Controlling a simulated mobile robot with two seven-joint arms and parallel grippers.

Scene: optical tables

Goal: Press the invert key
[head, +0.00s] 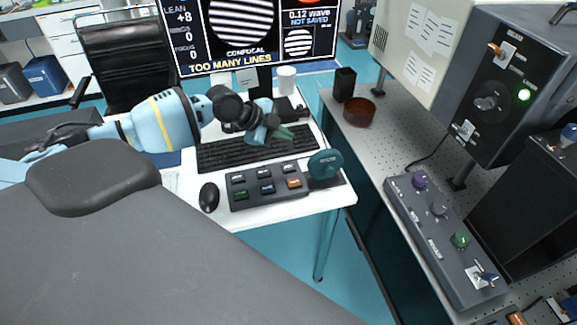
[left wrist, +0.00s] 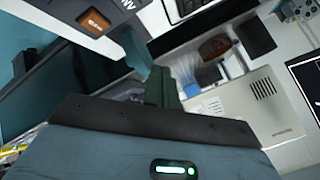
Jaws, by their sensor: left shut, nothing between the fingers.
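A grey keypad (head: 240,203) with two rows of keys lies at the front of the white desk, and its corner also shows in the left wrist view. There, a dark key with letters ending in "NV" (left wrist: 127,5) is cut off by the top edge, beside an orange key (left wrist: 95,22). In the head view the upper right grey key (head: 289,168) appears to be this key; its label is too small to read. My left gripper (head: 287,134) is shut and empty, above the keyboard and behind the keypad. Its dark green fingers (left wrist: 162,88) are together, apart from the keys.
A black keyboard (head: 225,156) lies behind the keypad, a mouse (head: 209,197) left of it. A round teal object (head: 325,163) stands at its right end. A monitor (head: 265,35) and white cup (head: 286,79) are behind. A perforated table (head: 385,130) with instruments is right, across a gap.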

